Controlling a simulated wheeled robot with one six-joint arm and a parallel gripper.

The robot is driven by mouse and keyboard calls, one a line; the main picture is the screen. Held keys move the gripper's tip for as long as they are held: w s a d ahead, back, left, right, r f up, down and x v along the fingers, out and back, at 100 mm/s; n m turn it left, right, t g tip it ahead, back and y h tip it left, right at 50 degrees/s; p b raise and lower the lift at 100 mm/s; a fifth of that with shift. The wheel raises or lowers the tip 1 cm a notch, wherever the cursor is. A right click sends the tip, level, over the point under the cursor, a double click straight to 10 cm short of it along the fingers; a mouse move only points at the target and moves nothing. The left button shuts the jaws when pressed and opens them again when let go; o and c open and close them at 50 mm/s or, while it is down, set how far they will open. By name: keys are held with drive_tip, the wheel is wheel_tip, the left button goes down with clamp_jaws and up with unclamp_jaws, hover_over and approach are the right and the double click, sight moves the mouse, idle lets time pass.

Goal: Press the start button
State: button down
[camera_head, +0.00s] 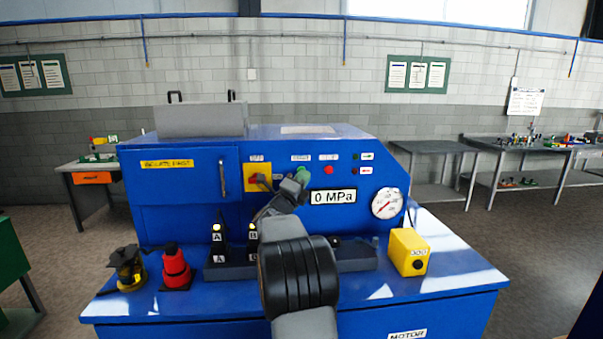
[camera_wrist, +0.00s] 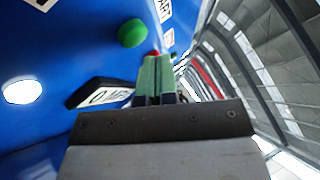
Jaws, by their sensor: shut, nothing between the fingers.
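The green button (camera_head: 303,173) is on the blue front panel of the machine, under a small white label too small to read surely. It also shows in the wrist view (camera_wrist: 131,33), up and left of my fingertips. My gripper (camera_head: 298,181) is shut and empty, with its tips close to the green button in the head view and partly over it. In the wrist view my gripper (camera_wrist: 157,62) shows its two fingers together, with a visible gap in the picture between them and the button. I cannot tell whether they touch the panel.
A red button (camera_head: 329,170) sits right of the green one. A yellow plate with a rotary switch (camera_head: 257,178) is to the left. The display (camera_head: 333,196) reads 0 MPa, beside a round gauge (camera_head: 387,203). A yellow box (camera_head: 409,251) stands on the blue bench.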

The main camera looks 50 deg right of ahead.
drive_tip(key=shift+w+d+f, duration=0.1)
drive_tip(key=shift+w, duration=0.05)
drive_tip(key=shift+w+d+b, duration=0.2)
drive_tip(key=shift+b, duration=0.25)
drive_tip(key=shift+w+d, duration=0.3)
drive_tip(key=shift+w, duration=0.05)
idle(0.9)
drive_tip(key=shift+s+a+b, duration=0.1)
drive_tip(key=shift+s+b, duration=0.05)
drive_tip(key=shift+b, duration=0.25)
drive_tip(key=shift+s+a+b, duration=0.5)
drive_tip(key=shift+s+b, duration=0.05)
drive_tip(key=shift+b, duration=0.3)
